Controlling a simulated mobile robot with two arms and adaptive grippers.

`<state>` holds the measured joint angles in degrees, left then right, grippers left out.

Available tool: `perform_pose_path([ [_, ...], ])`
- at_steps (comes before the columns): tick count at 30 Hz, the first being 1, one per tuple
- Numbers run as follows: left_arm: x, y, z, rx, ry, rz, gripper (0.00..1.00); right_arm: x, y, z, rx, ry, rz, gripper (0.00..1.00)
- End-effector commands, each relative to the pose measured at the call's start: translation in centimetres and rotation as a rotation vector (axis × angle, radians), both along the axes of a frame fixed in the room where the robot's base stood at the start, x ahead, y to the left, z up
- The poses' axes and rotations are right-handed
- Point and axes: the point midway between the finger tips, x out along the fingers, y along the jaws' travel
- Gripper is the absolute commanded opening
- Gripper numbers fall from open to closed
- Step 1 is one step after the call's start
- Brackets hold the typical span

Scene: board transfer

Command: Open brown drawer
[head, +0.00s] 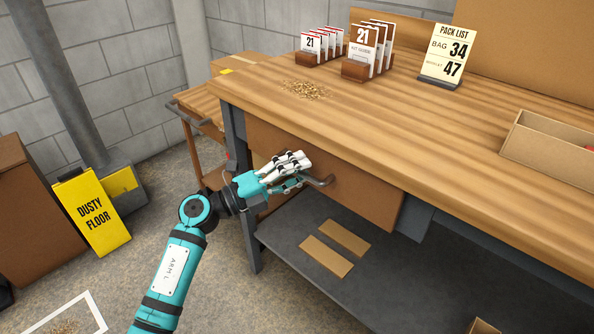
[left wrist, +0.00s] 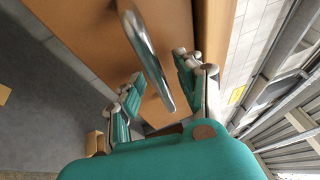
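The brown drawer (head: 358,188) is set under the wooden workbench top and looks shut. Its grey bar handle (head: 322,182) sticks out from the front. My left gripper (head: 298,170) is at the handle, its fingers reaching to the handle's left end. In the left wrist view the handle (left wrist: 148,55) runs between the two spread fingers (left wrist: 158,82), with gaps on both sides, against the brown drawer front (left wrist: 182,20). The left gripper is open. Its fingers hide part of the handle in the head view. My right gripper is not in view.
The workbench top (head: 400,125) holds card racks (head: 365,70), a pack list sign (head: 447,58), a heap of grains (head: 305,90) and an open box (head: 545,155). A lower shelf (head: 390,270) lies beneath the drawer. A yellow floor sign (head: 92,212) stands left.

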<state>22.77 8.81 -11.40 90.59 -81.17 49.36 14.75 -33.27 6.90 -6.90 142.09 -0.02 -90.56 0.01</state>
Motion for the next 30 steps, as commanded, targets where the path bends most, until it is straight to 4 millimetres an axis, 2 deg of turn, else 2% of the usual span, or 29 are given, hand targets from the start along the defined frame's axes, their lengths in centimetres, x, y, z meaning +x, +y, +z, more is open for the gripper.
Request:
perform_pose_path([
  [6,0.01,-0.01,0.02,0.000,0.000,0.000,0.35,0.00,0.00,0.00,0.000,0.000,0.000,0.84],
  [14,0.00,0.02,0.02,0.000,-0.001,0.000,0.01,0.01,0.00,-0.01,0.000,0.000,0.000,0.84],
  [30,-0.08,0.10,-0.08,0.004,0.000,0.001,0.00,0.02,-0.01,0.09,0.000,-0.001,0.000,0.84],
])
